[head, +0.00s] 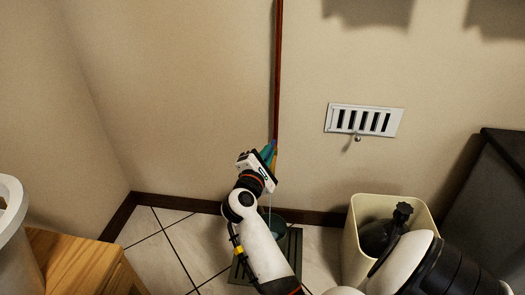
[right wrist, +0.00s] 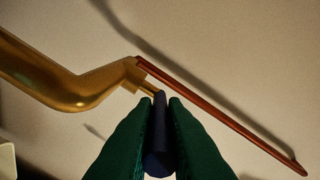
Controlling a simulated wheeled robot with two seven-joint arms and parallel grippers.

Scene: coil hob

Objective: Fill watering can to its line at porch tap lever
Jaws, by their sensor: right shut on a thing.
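The copper pipe (head: 278,70) runs down the wall to the tap. In the right wrist view, the brass tap (right wrist: 75,88) curves off to the left, and its dark blue lever (right wrist: 157,140) lies between my fingers. My right gripper (head: 269,152) is shut on the lever; its green fingertips also show in the right wrist view (right wrist: 160,112). A teal vessel (head: 279,219), likely the watering can, stands below, partly hidden by my right arm. A thin pale line like a water stream drops towards it. Its fill line cannot be made out. My left gripper is out of view.
The vessel stands on a dark grate (head: 295,246) on the tiled floor. A cream bin (head: 352,245) holding a dark object stands at the right, beside a dark cabinet (head: 480,205). A wooden table (head: 75,263) is at the left. A vent (head: 364,120) is on the wall.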

